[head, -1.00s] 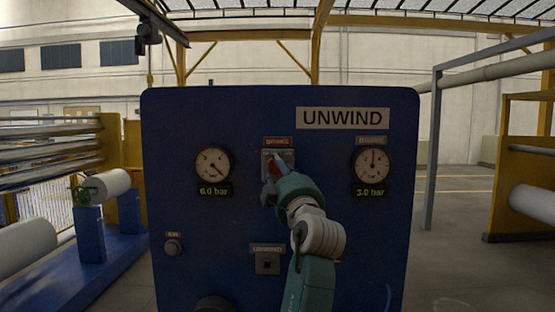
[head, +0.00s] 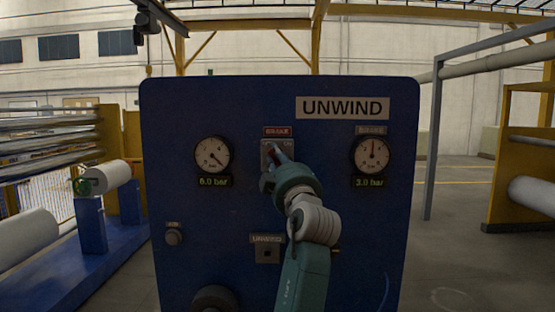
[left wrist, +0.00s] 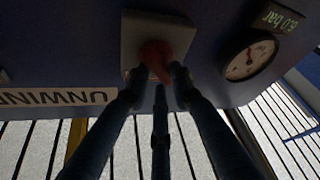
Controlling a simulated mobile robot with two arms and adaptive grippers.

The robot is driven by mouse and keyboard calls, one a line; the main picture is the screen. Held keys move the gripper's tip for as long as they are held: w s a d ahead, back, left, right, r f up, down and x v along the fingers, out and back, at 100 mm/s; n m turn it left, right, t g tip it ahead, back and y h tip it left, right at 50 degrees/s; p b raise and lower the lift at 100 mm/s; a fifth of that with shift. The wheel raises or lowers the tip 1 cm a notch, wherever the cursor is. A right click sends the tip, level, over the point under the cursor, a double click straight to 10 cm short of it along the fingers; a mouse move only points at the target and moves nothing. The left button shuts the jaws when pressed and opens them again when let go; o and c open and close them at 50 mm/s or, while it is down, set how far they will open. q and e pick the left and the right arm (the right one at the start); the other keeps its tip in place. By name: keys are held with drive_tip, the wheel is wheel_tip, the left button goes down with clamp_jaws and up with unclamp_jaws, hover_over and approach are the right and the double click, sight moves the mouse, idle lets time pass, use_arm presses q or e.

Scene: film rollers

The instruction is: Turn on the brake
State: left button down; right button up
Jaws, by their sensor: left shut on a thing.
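The brake switch is a red knob (head: 270,153) on a small grey plate (head: 265,147), under a red BRAKE label (head: 277,132) on the blue panel. My left gripper (head: 276,166) is at the switch and covers part of it. In the left wrist view the red knob (left wrist: 157,57) sits between the fingertips of the left gripper (left wrist: 157,80), which are shut on it. The grey plate (left wrist: 143,28) shows behind it. The knob's exact angle is partly hidden. My right gripper is not in view.
The blue panel (head: 335,215) carries an UNWIND sign (head: 342,108), a left gauge (head: 212,155) and a right gauge (head: 371,155) reading 3.0 bar. A round button (head: 173,235) and a lower square switch (head: 267,255) sit below. Rollers (head: 107,177) stand at left.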

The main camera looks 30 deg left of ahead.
use_arm(q)
drive_tip(key=m+t+h, duration=0.1)
drive_tip(key=m, duration=0.3)
drive_tip(key=m+t+h+p, duration=0.1)
drive_tip(key=m+t+h, duration=0.1)
drive_tip(key=m, duration=0.3)
drive_tip(key=m+t+h, duration=0.1)
drive_tip(key=m+t, duration=0.1)
drive_tip(key=m, duration=0.3)
drive_tip(key=shift+d+h+p, duration=0.1)
drive_tip(key=shift+h+p, duration=0.25)
drive_tip(key=shift+h, duration=0.05)
drive_tip(key=m+h+p, duration=0.1)
drive_tip(key=m, duration=0.1)
drive_tip(key=m+t+h+p, duration=0.1)
drive_tip(key=m+p, duration=0.1)
drive_tip(key=m, duration=0.1)
drive_tip(key=shift+f+h, duration=0.15)
drive_tip(key=shift+h, duration=0.15)
drive_tip(key=m+h+p, duration=0.1)
drive_tip(key=m, duration=0.1)
drive_tip(key=m+h+p, duration=0.1)
drive_tip(key=m, duration=0.1)
drive_tip(key=m+p, duration=0.1)
drive_tip(key=p, duration=0.1)
drive_tip(key=shift+f+m+h, duration=0.3)
drive_tip(key=shift+m+h, duration=0.1)
drive_tip(key=c, duration=1.5)
unclamp_jaws()
